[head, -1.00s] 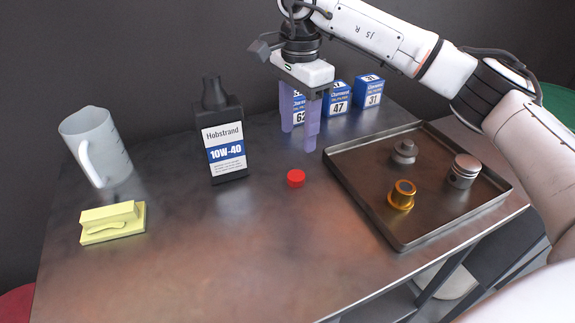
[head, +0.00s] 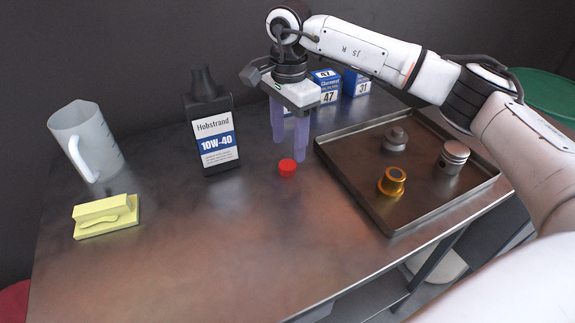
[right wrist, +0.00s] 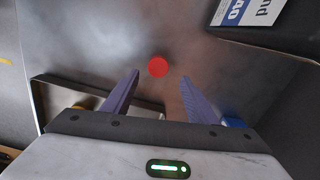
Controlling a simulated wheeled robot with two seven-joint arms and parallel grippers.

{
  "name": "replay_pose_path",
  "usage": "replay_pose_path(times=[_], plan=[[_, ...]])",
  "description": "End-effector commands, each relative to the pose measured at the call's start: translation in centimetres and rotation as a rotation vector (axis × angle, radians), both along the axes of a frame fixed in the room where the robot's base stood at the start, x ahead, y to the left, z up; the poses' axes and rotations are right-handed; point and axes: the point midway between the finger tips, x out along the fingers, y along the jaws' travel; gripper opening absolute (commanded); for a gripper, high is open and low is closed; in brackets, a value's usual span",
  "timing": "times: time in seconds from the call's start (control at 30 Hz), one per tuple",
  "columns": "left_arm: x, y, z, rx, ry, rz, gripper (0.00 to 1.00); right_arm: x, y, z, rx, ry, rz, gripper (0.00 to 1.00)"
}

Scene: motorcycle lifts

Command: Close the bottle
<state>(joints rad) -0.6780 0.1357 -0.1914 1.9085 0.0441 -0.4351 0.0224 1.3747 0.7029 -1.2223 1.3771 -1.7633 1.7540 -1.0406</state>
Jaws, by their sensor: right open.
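The black oil bottle (head: 210,125), labelled 10W-40, stands upright on the metal table at the back, left of my right gripper. Its label also shows at the top right of the right wrist view (right wrist: 250,12). The red cap (head: 287,168) lies on the table to the right of the bottle, apart from it. It also shows in the right wrist view (right wrist: 158,66), beyond the fingertips and between their lines. My right gripper (head: 289,150), with purple fingers, points down, open and empty, above and just behind the cap. My left gripper is not in view.
A metal tray (head: 385,222) with an orange part (head: 392,181) and two grey metal parts stands right of the cap. Blue boxes (head: 326,88) stand behind the gripper. A clear jug (head: 85,140) and a yellow brush-like block (head: 106,216) are at the left. The front middle of the table is clear.

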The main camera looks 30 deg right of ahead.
Motion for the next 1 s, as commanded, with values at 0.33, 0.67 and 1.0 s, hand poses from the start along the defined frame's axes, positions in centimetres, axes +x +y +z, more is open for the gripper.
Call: replay_pose_path(times=[0.33,0.67,1.0], plan=[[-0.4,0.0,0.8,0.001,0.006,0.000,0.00,-0.5,0.3,-4.6,0.000,0.004,-0.001,0.53],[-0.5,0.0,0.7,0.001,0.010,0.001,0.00,-0.5,0.3,-5.0,-0.001,0.002,0.000,0.53],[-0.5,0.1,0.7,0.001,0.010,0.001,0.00,-0.4,0.3,-4.9,0.000,0.002,0.000,0.10]])
